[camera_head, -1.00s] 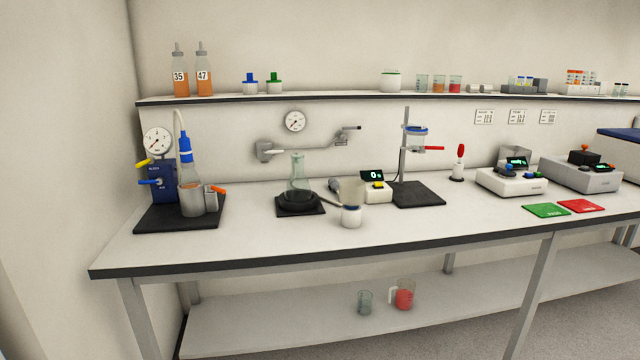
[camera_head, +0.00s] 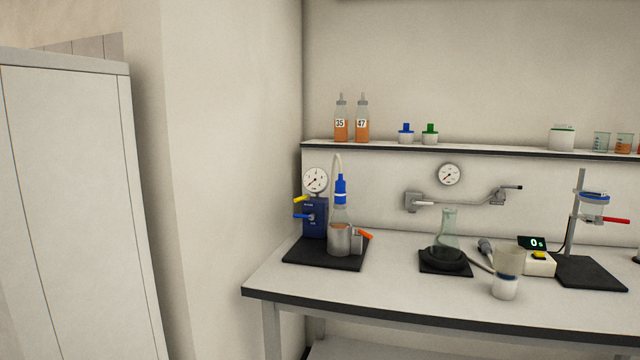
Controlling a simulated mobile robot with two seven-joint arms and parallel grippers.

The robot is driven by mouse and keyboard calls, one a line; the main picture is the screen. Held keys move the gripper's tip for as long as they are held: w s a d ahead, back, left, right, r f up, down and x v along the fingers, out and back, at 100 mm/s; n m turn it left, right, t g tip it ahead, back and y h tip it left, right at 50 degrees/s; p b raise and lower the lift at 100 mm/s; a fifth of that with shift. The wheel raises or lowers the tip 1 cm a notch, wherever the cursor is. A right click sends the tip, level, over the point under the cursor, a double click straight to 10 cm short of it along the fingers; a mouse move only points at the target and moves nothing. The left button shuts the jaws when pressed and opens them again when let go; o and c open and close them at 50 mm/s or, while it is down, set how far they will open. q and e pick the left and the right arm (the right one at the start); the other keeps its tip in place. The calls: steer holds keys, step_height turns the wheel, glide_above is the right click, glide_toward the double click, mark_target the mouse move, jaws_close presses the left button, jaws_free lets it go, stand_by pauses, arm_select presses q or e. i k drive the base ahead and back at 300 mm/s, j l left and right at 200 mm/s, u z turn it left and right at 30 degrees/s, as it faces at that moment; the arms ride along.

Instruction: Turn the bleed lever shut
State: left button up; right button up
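A blue pump box (camera_head: 314,217) with a round dial gauge (camera_head: 315,180) on top stands on a black mat (camera_head: 300,252) at the bench's left end. A yellow lever (camera_head: 300,198) and a blue lever (camera_head: 302,216) stick out to its left. An orange handle (camera_head: 364,234) points right by the metal cup (camera_head: 341,240) beside the box. The labels are too small to read, so I cannot tell which one is the bleed lever. A blue-capped flask (camera_head: 341,190) stands in the cup. Neither gripper is in view.
The bench front at left is clear.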

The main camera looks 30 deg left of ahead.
mark_target(306, 197)
steer(key=i+j+u, duration=0.55)
steer(key=i, duration=0.2)
steer(key=i+u, duration=0.3)
steer(key=i+j, duration=0.05)
